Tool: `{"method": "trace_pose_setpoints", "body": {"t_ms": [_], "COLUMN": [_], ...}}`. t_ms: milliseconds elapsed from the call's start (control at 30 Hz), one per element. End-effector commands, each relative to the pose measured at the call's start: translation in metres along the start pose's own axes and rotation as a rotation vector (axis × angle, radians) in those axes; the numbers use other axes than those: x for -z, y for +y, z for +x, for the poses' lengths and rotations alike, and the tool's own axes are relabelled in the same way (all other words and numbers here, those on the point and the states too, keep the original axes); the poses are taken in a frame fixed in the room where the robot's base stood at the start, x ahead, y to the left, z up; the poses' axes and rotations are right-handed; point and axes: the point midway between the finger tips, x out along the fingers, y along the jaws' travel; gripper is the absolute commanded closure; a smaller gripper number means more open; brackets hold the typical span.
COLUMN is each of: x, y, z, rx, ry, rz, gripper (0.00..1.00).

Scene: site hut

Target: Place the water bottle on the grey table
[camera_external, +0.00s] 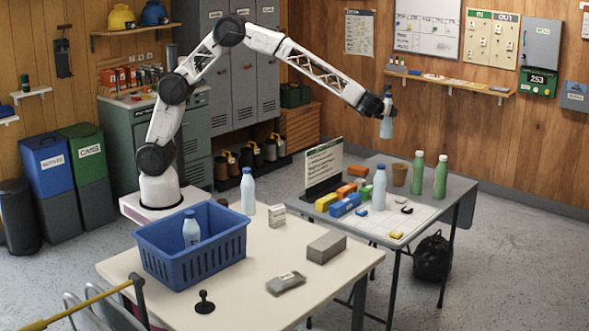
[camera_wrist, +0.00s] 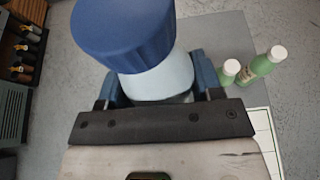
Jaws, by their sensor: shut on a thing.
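My gripper (camera_external: 387,106) is shut on a pale blue-white water bottle (camera_external: 386,127) and holds it upright in the air over the far side of the grey table (camera_external: 456,190). In the wrist view the bottle's blue cap (camera_wrist: 125,30) fills the top, with its body between the fingers of my gripper (camera_wrist: 158,88). A second such bottle (camera_external: 379,187) stands on the grey table. Another bottle (camera_external: 248,191) stands on the cream table, and one more (camera_external: 191,229) is in the blue crate (camera_external: 205,264).
Two green bottles (camera_external: 441,176) and a brown cup (camera_external: 400,174) stand on the grey table's far part. A sign (camera_external: 324,165), coloured boxes (camera_external: 345,205) and a white mat (camera_external: 385,224) with small items occupy its left and front. Bare grey surface shows around the back.

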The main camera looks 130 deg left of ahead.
Motion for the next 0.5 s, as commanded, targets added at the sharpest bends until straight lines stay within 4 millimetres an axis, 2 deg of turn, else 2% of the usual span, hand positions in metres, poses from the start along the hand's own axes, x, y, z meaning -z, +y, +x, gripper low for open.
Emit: {"method": "trace_pose_setpoints", "body": {"t_ms": [300, 500], "x": [0.080, 0.121], "y": [0.001, 0.000], "z": [0.034, 0.051], "rx": [-0.002, -0.001], "ry": [0.000, -0.001], "rz": [0.002, -0.001], "gripper": [0.79, 0.79]}}
